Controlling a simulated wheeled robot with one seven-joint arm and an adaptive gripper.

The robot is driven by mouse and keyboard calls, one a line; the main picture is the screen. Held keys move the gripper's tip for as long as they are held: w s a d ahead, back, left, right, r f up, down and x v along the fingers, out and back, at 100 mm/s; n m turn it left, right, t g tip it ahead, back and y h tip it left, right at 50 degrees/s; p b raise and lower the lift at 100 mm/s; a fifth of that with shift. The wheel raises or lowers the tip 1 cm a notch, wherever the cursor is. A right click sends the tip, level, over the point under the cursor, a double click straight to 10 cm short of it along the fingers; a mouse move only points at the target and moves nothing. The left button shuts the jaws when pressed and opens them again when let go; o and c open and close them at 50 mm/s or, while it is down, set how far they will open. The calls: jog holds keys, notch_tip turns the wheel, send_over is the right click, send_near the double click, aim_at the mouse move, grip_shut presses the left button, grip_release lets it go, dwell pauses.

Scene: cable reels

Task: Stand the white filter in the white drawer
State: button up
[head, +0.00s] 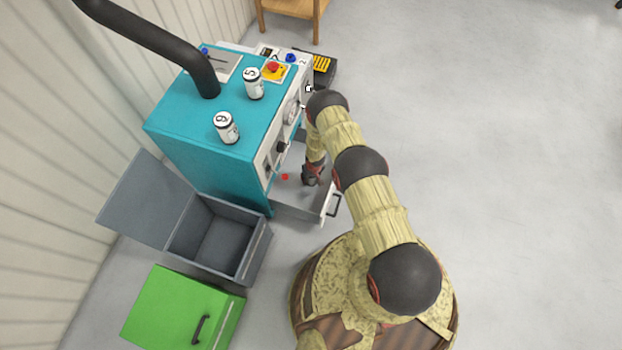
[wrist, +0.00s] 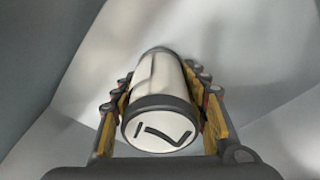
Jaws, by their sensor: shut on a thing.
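The white filter (wrist: 158,82) is a white cylinder with dark rims and a black mark like a 7 on its near end. My gripper (head: 311,177) is shut on it, with a yellow-lined finger on each side in the wrist view (wrist: 160,105). In the head view the filter is hidden by my arm and gripper. The white drawer (head: 296,208) is pulled out from the teal machine, with a dark handle on its front. My gripper is over or inside the drawer. Pale surfaces surround the filter in the wrist view; I cannot tell whether it touches the drawer floor.
Two similar canisters (head: 253,83) and (head: 227,128) stand on the teal machine (head: 180,120). A small red spot (head: 285,177) shows in the drawer. A grey open-lidded bin (head: 252,257) and a green cabinet (head: 168,306) stand at the lower left. The floor on the right is clear.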

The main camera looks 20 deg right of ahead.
jog(key=shift+w, duration=0.15)
jog(key=shift+f, duration=0.2)
jog(key=o, duration=1.3)
jog(key=shift+o, duration=0.2)
jog(key=r+p, duration=0.2)
jog(key=r, duration=0.2)
jog(key=s+r+p, duration=0.1)
jog(key=r+p, duration=0.1)
jog(key=r, duration=0.2)
jog(key=r+p, duration=0.3)
jog(key=r, duration=0.1)
jog(key=shift+s+d+r, duration=0.1)
jog(key=shift+s+d, duration=0.05)
jog(key=shift+s, duration=0.25)
